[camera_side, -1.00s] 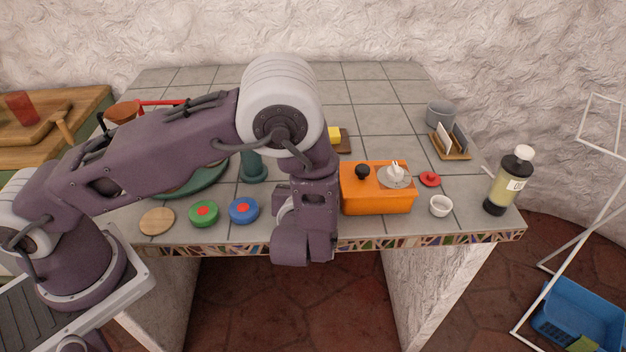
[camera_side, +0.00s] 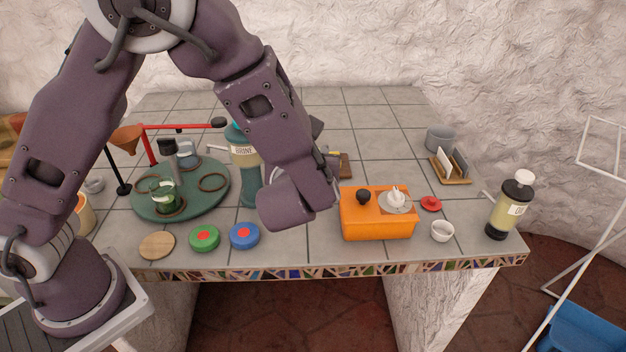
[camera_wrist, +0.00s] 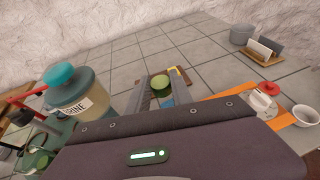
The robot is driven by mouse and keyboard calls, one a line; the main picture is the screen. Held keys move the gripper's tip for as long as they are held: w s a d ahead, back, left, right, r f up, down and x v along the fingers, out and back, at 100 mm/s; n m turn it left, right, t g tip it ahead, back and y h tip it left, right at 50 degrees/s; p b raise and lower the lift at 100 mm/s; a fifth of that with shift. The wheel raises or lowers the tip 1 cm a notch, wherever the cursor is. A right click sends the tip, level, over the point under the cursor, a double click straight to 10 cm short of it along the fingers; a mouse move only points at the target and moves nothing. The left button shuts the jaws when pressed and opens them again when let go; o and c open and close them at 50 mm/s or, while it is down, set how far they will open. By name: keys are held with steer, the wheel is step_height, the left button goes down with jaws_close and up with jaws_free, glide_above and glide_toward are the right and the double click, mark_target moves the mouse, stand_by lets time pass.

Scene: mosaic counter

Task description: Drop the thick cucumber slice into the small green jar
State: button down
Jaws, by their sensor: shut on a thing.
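My gripper (camera_wrist: 163,94) is shut on a thick green cucumber slice (camera_wrist: 160,82), which shows between its fingers in the wrist view. In the side view the fingers and the slice are hidden behind my wrist. The small green jar (camera_side: 165,194) is see-through and stands on the green round rack (camera_side: 205,203) at the left of the counter. My gripper is well to the right of the jar. Green glass also shows at the lower left of the wrist view (camera_wrist: 38,160).
A brine dispenser (camera_side: 244,155) stands between the rack and my gripper. A red bar (camera_side: 170,127) and brown funnel (camera_side: 126,138) rise behind the rack. An orange box (camera_side: 378,220) is right of my gripper. Green (camera_side: 204,237) and blue (camera_side: 244,236) lids lie in front.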

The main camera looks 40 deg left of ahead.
step_height(320, 180, up, 11)
steer(key=s+a+n+g+y, duration=0.1)
steer(key=s+a, duration=0.1)
steer(key=a, duration=0.1)
steer(key=s+a+n+g+y, duration=0.1)
steer(key=s+a+n, duration=0.1)
steer(key=a, duration=0.2)
steer(key=s+a+n+g+y, duration=0.1)
steer(key=s+a, duration=0.1)
steer(key=a, duration=0.2)
steer(key=shift+r+n+g+y, duration=0.15)
steer(key=shift+n+g+y, duration=0.15)
steer(key=shift+g, duration=0.1)
steer(key=s+a+n+g+y, duration=0.3)
steer(key=s+a+n+g, duration=0.55)
steer(key=s, duration=0.65)
steer(key=shift+m, duration=0.55)
steer(key=shift+a+f, duration=0.35)
steer(key=shift+f, duration=2.3)
steer(key=shift+a+f, duration=0.3)
steer(key=shift+f, duration=2.3)
steer(key=shift+a+f, duration=0.35)
steer(key=shift+f, duration=2.3)
steer(key=shift+f, duration=0.35)
steer(key=c, duration=1.1)
jaws_free()
steer(key=shift+o, duration=0.2)
